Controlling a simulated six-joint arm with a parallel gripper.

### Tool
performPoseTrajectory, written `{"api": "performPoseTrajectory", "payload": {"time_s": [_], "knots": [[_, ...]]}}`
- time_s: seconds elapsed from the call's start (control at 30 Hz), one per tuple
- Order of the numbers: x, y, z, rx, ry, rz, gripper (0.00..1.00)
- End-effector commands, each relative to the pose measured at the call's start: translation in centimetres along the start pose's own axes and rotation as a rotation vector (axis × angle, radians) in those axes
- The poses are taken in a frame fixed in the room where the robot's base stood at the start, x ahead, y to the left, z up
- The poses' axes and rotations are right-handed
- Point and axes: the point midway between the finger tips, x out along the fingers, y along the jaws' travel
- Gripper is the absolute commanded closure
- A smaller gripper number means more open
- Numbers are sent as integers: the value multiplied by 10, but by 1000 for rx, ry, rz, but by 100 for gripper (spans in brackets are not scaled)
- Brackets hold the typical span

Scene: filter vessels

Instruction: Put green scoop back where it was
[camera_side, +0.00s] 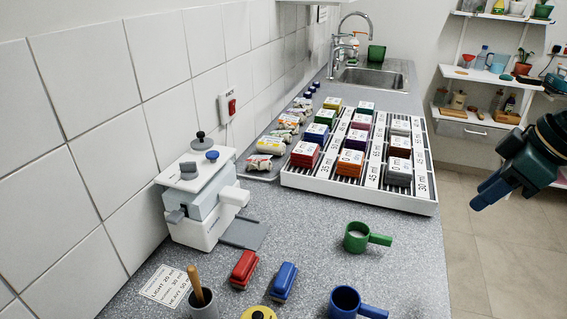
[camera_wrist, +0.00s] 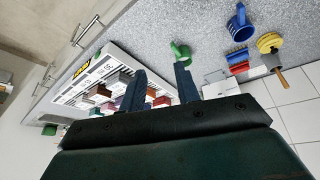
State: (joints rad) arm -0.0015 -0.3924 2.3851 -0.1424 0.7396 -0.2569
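The green scoop (camera_side: 356,241) stands upright on the grey speckled counter, in front of the white rack, with its handle pointing right. Its inside looks pale; I cannot tell what is in it. It also shows in the wrist view (camera_wrist: 180,51), beyond the fingertips. My gripper (camera_side: 484,198) is raised at the right of the side view, beyond the counter's edge and well apart from the scoop. In the wrist view its two fingers (camera_wrist: 160,82) are spread with no object held between them.
A blue scoop (camera_side: 346,303) stands nearer the front. A red block (camera_side: 244,269) and a blue block (camera_side: 284,281) lie left of it. The white rack (camera_side: 422,205) holds several coloured stacks. A white device (camera_side: 205,205) stands by the wall. Counter around the green scoop is clear.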

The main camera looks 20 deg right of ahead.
Motion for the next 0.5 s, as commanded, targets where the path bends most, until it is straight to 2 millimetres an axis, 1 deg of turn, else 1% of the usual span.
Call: {"api": "performPoseTrajectory", "payload": {"time_s": [0.03, 0.2, 0.33, 0.5], "knots": [[-10, 0, 8, 37, 13, 19, 68], [-32, 0, 36, 170, 35, 69, 68], [-44, 0, 55, 259, 51, 97, 68], [-51, -1, 70, 331, 65, 116, 68]]}}
